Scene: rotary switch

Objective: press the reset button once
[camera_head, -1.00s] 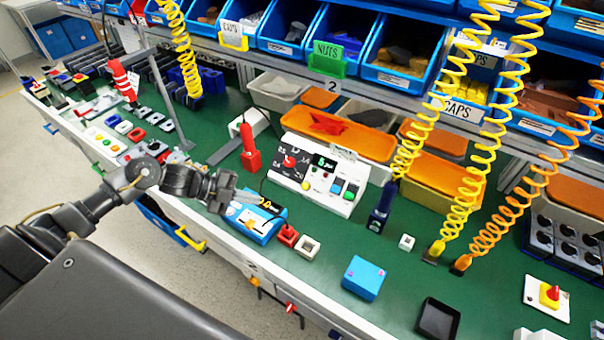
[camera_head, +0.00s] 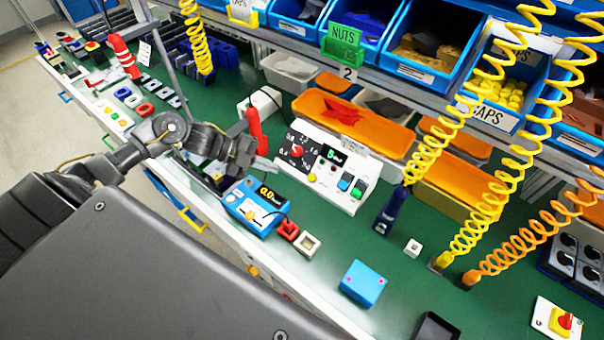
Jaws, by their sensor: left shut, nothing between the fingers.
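The white control box (camera_head: 375,167) stands on the green bench. Its sloped front has a dark dial panel with a red rotary knob (camera_head: 297,151), a small green-lit display (camera_head: 333,155) and several coloured buttons. Among these are a yellow button (camera_head: 312,177), a blue button (camera_head: 345,182) and a green button (camera_head: 357,190). The lettering is too small to tell which one is reset. My left gripper (camera_head: 268,165) is shut and empty, just left of the box's front, its fingers pointing toward it. I cannot tell whether it touches the box. My right gripper is out of view.
A blue meter (camera_head: 253,208) with a yellow display lies below my left gripper. A red handheld tool (camera_head: 256,130) stands behind it. Coiled hoses hang at the right.

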